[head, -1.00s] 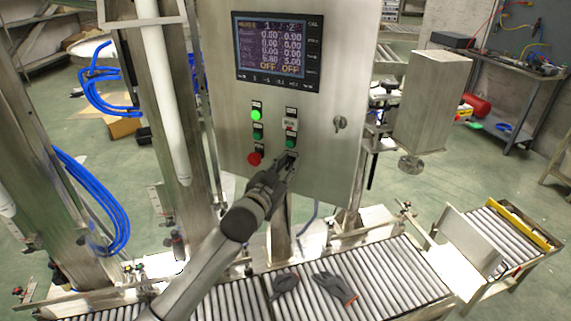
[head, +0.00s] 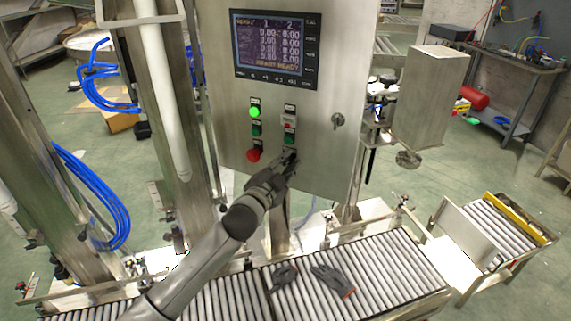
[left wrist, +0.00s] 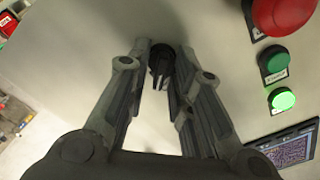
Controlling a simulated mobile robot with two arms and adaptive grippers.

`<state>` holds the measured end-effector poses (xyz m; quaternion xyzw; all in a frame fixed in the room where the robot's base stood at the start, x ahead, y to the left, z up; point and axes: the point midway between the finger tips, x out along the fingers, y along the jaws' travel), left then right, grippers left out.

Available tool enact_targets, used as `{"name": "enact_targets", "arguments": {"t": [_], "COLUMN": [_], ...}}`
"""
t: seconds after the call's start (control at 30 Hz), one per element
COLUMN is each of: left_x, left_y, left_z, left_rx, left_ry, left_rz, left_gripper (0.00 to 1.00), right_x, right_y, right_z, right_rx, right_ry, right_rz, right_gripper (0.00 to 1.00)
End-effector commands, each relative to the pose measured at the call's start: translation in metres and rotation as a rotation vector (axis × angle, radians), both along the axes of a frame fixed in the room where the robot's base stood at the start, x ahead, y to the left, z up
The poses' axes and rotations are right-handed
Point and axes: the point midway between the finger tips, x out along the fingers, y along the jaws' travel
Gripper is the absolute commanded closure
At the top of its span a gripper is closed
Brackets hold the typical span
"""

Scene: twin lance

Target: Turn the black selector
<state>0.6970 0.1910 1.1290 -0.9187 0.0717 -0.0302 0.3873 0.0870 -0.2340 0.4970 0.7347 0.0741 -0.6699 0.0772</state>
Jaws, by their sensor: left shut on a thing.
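The black selector (left wrist: 160,68) is on the grey control panel (head: 225,60), low in its right column of controls. In the left wrist view it sits between the two fingers of my left gripper, near their tips. My left gripper (head: 289,160) is shut on the selector, and its fingers cover most of it in the head view. The panel's screen (head: 275,48) reads READY under both columns. My right gripper is not in view.
A red button (head: 253,155) and a lit green button (head: 255,112) are left of the selector. A key lock (head: 338,120) is to the right. A roller conveyor (head: 370,275) with dark gloves (head: 333,281) on it runs below the panel.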

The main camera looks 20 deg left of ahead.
Motion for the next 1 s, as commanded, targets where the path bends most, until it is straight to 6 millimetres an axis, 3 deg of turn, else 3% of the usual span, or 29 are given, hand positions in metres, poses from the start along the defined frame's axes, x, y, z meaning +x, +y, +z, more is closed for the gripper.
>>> {"name": "enact_targets", "arguments": {"t": [0.37,0.4,0.43,0.8,1.0], "left_x": [0.000,0.000,0.000,-0.002,-0.024], "left_y": [0.000,0.000,0.000,0.000,0.004], "left_z": [-0.002,-0.002,-0.002,-0.001,-0.002], "left_rx": [0.004,0.004,0.004,0.003,0.002], "left_ry": [0.002,0.002,0.002,0.001,0.002], "left_rz": [0.000,0.000,0.000,0.000,0.001], "left_gripper": [1.00,0.74,0.71,0.71,0.71], "right_x": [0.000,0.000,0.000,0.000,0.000], "right_y": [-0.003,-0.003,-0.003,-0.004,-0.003], "right_z": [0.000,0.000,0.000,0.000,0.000], "right_rx": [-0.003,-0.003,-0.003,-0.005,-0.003], "right_ry": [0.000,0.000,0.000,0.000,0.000], "right_rz": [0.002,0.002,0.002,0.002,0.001], "right_gripper": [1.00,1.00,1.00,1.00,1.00]}}
